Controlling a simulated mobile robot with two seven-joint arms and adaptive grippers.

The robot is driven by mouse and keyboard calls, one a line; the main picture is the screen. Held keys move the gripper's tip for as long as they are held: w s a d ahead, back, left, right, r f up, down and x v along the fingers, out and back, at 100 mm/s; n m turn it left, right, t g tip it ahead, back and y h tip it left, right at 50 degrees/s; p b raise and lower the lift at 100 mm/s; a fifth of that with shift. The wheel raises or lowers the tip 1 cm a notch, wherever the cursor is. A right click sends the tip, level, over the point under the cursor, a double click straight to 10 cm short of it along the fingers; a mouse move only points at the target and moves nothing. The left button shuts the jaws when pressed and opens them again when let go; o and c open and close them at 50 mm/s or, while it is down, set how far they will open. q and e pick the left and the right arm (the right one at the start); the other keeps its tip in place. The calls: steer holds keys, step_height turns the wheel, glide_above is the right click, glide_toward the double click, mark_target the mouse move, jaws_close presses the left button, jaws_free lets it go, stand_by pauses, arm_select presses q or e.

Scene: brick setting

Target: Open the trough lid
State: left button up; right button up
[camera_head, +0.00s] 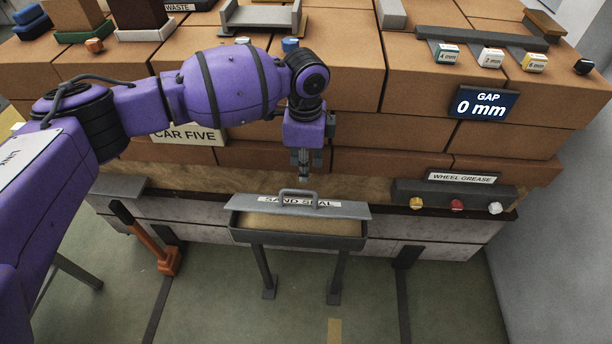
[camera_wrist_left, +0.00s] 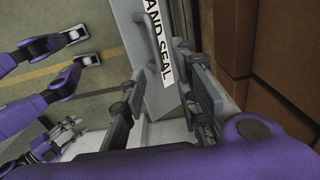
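The trough (camera_head: 298,241) stands on two legs in front of the brick wall. Its grey lid (camera_head: 345,209), marked SAND SEAL, lies across the top towards the back, with a sandy strip showing in front of it. A grey arched handle (camera_head: 298,192) stands on the lid. My left gripper (camera_head: 303,176) points down just above and behind the handle. In the left wrist view its fingers (camera_wrist_left: 165,100) are apart, with the lid (camera_wrist_left: 150,60) beyond them; I see nothing gripped. My right gripper (camera_wrist_left: 72,131) seems to show small at the left there, its opening unclear.
The brick wall (camera_head: 235,155) rises close behind the trough. A wheel grease rack (camera_head: 455,194) is to the right. An orange-based tool (camera_head: 168,260) stands to the left. A display (camera_head: 483,104) reads GAP 0 mm. Floor in front is clear.

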mark_target(305, 191)
arm_select(q)
steer(key=shift+s+f, duration=0.15)
steer(key=shift+f, duration=0.2)
step_height(305, 191, down, 7)
steer(key=shift+s, duration=0.1)
steer(key=shift+c, duration=0.2)
jaws_close()
